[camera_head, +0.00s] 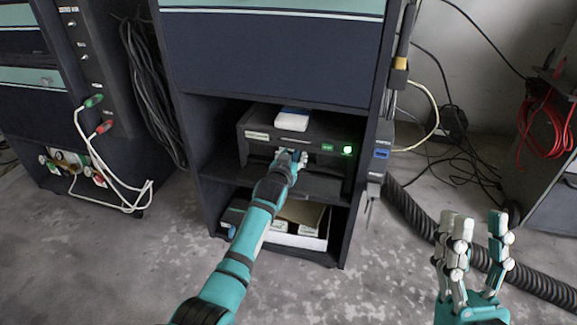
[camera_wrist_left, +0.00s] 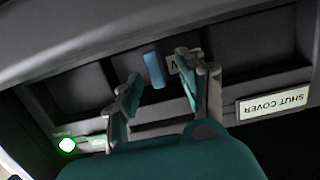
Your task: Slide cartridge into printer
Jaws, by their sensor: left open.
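The dark printer (camera_head: 318,125) sits on a cabinet shelf with a green light lit on its front. My left gripper (camera_head: 290,155) is at the printer's front opening. In the left wrist view the fingers of the left gripper (camera_wrist_left: 160,78) are spread apart. A small blue piece (camera_wrist_left: 154,70) shows between and beyond the fingertips, inside the printer's bay; I cannot tell whether it is the cartridge or a tab, or whether the fingers touch it. Dark slots lie on either side of it. My right gripper (camera_head: 474,235) is open and empty at the lower right, over the floor.
A white box (camera_head: 300,230) is on the shelf below. A "SHUT COVER" label (camera_wrist_left: 272,103) shows upside down in the wrist view. A black hose (camera_head: 420,210) and cables run along the floor at right.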

